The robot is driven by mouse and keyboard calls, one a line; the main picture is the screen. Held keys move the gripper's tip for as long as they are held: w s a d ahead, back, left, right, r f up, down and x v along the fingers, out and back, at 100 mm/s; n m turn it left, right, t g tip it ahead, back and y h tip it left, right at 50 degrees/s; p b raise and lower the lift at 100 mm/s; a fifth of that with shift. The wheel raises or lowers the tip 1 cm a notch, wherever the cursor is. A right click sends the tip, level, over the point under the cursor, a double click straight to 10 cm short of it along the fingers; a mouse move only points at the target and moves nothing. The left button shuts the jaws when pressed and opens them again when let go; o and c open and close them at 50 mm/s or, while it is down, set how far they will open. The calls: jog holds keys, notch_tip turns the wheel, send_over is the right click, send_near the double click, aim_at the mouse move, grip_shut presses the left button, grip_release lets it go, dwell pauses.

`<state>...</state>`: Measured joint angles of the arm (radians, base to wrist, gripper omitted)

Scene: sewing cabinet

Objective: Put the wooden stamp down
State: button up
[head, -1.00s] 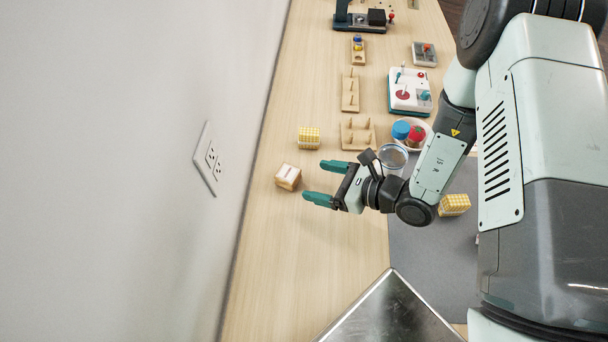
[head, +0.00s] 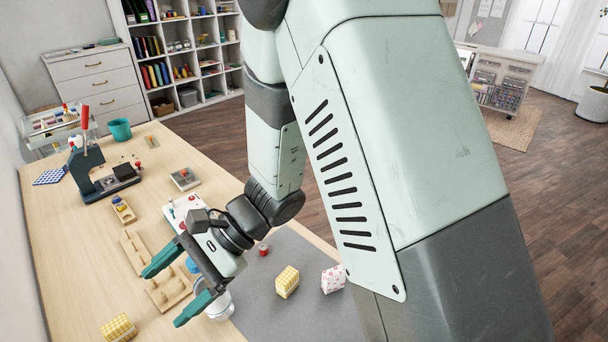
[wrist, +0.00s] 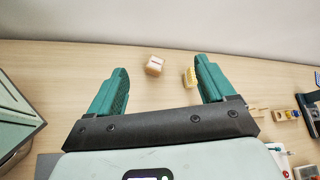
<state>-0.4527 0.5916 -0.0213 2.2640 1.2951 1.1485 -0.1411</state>
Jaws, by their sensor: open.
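A small wooden block with a pale face and a dark mark, which looks like the wooden stamp (wrist: 154,66), lies on the table in the wrist view. It shows in the gap between my fingers, apart from both, towards the wall. It is outside the present head view. My gripper (wrist: 161,64) is open with nothing between its teal fingers. In the head view my gripper (head: 163,298) hangs over the wooden peg rack.
A yellow checked block (wrist: 189,77) lies just right of the stamp, near my right finger. The peg rack (head: 168,288), a glass jar (head: 219,306) and a grey mat (head: 262,308) lie around my gripper. Bare table (head: 75,255) runs along the wall.

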jog(key=s+d+r+n+t+h, duration=0.1)
jog(key=d+r+n+t+h, duration=0.1)
jog(key=d+r, duration=0.5)
jog(key=s+d+r+n+t+h, duration=0.1)
jog(key=d+r+t+h, duration=0.4)
jog(key=d, duration=0.8)
jog(key=s+d+r+n+t+h, duration=0.1)
jog(key=d+r+n+t+h, duration=0.2)
jog(key=d+r+t, duration=0.2)
jog(key=d+r, duration=0.3)
jog(key=d, duration=0.2)
jog(key=shift+r+n, duration=0.3)
jog(key=shift+r, duration=0.1)
jog(key=shift+w, duration=0.1)
